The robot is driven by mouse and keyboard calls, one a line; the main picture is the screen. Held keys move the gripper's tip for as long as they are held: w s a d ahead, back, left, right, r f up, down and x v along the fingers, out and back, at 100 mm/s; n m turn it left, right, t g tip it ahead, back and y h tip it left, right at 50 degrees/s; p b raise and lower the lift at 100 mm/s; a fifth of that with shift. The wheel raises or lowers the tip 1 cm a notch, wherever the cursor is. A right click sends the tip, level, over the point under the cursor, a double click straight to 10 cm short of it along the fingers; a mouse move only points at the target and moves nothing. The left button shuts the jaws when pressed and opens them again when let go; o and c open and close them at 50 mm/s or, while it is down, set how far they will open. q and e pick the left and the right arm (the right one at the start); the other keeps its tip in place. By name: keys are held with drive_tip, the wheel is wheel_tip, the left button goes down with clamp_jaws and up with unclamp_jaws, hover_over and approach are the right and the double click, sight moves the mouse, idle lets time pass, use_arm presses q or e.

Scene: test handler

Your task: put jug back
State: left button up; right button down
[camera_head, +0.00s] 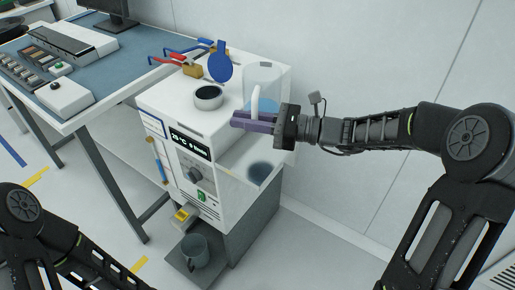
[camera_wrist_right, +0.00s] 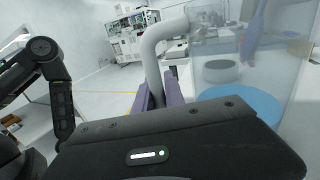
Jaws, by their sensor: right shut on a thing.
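A clear jug (camera_head: 265,78) with a pale handle and blue liquid in it is at the back right of the white machine (camera_head: 205,128). It looks upright; a dark round patch (camera_head: 260,170) shows on the machine's lower right ledge. My right gripper (camera_head: 252,121) comes in from the right, its purple fingers shut on the jug handle. In the right wrist view the handle (camera_wrist_right: 153,58) stands between the fingers, with the jug's blue liquid (camera_wrist_right: 240,107) to its right. Whether the jug touches the machine is unclear. My left arm is at the lower left; its gripper is out of view.
On the machine top are an open round port (camera_head: 208,97), a blue paddle-shaped part (camera_head: 220,62) and red- and blue-handled valves (camera_head: 192,69). A grey cup (camera_head: 195,250) sits on a low shelf. A bench (camera_head: 100,88) stands left, a wall behind.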

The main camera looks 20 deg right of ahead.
wheel_tip(320, 180, down, 6)
idle(0.5)
drive_tip(key=shift+f, duration=0.2)
drive_tip(key=shift+f+b, duration=0.3)
drive_tip(key=shift+f, duration=1.5)
drive_tip(key=shift+f, duration=0.1)
drive_tip(key=c, duration=1.4)
unclamp_jaws()
